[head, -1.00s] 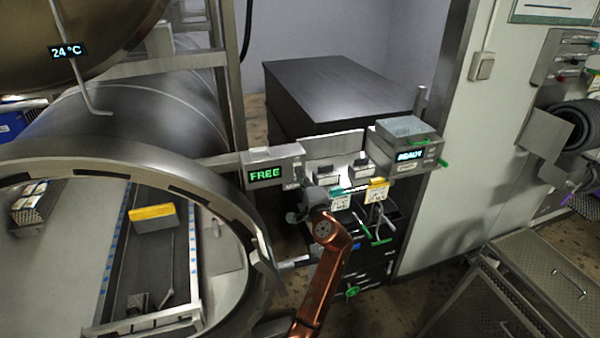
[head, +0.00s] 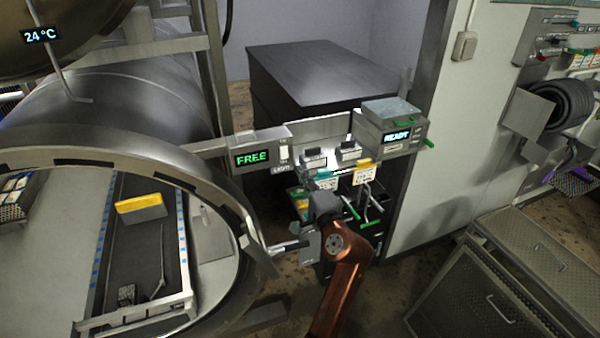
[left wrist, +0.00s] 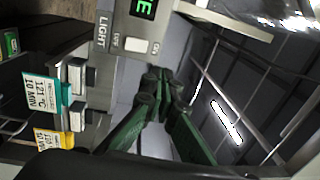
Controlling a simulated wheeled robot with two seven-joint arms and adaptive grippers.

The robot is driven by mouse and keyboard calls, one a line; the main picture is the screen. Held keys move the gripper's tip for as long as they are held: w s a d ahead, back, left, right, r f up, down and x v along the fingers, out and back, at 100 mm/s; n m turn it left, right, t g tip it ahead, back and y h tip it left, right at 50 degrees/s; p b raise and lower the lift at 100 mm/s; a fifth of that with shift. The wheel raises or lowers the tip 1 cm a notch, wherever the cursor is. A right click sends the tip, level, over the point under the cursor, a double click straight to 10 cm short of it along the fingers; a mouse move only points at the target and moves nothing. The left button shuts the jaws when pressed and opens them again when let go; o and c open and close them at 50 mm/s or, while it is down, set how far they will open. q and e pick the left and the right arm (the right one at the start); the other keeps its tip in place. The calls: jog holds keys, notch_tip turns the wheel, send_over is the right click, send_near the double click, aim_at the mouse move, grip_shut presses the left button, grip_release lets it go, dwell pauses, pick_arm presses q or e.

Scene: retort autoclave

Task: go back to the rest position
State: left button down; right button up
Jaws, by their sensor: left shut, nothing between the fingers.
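My left gripper (head: 323,206) is in front of the control boxes in the head view, at the end of my copper-coloured arm; its fingers are mostly hidden there. In the left wrist view its dark green fingers (left wrist: 158,78) are together, with nothing between them. They point toward a pale wall below the light switch (left wrist: 138,43) and appear apart from it. The switch is on the grey box with the green "FREE" display (head: 252,158). My right gripper is in neither view.
The open round autoclave (head: 235,195) is at the left, with a yellow-topped block (head: 141,204) inside. A box reading "READY" (head: 397,136) and hanging cards (head: 365,172) are close beside the gripper. A metal chest (head: 500,285) stands at lower right. Some floor between is clear.

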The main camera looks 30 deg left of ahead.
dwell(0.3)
